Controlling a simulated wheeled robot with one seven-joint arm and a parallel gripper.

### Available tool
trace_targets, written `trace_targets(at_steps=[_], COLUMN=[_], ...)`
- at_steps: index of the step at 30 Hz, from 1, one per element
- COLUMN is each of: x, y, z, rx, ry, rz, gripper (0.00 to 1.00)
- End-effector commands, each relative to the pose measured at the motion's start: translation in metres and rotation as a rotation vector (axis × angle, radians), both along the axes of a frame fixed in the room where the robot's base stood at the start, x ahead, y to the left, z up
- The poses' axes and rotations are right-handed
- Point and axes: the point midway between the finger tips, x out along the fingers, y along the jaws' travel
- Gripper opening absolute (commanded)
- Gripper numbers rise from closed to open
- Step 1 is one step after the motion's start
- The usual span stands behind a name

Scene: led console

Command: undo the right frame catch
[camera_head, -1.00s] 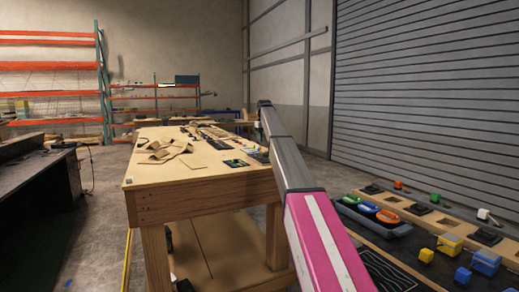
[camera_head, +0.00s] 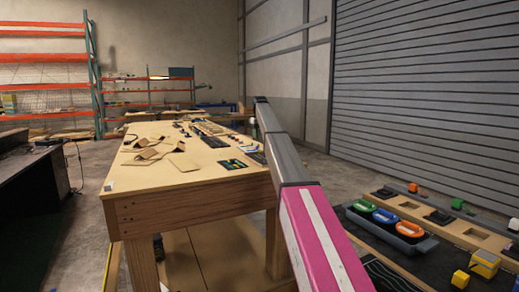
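I cannot pick out the right frame catch in this view. A console-like board (camera_head: 458,235) with dark and wooden strips lies at the lower right and runs out of the picture. My pink and grey arm stretches from the bottom edge up to the middle of the view. Its far end shows above the workbench, but I cannot make out gripper fingers there.
A wooden workbench (camera_head: 190,187) with cardboard pieces and small parts stands ahead. A grey tray (camera_head: 414,245) holds green, blue and orange items. Yellow blocks (camera_head: 484,264) lie at the lower right. A dark bench (camera_head: 32,195) is at left; bare floor separates it from the workbench.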

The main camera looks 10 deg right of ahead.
Motion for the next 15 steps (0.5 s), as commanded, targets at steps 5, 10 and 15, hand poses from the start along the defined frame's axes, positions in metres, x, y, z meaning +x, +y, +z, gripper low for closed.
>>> trace_targets(at_steps=[5, 10, 15], x=[-0.001, -0.001, 0.000], y=[0.000, 0.000, 0.000], z=[-0.034, -0.062, -0.074], rx=[0.001, 0.000, 0.000], ry=[0.001, 0.001, 0.000], rz=[0.000, 0.000, 0.000], gripper=[0.39, 0.39, 0.39])
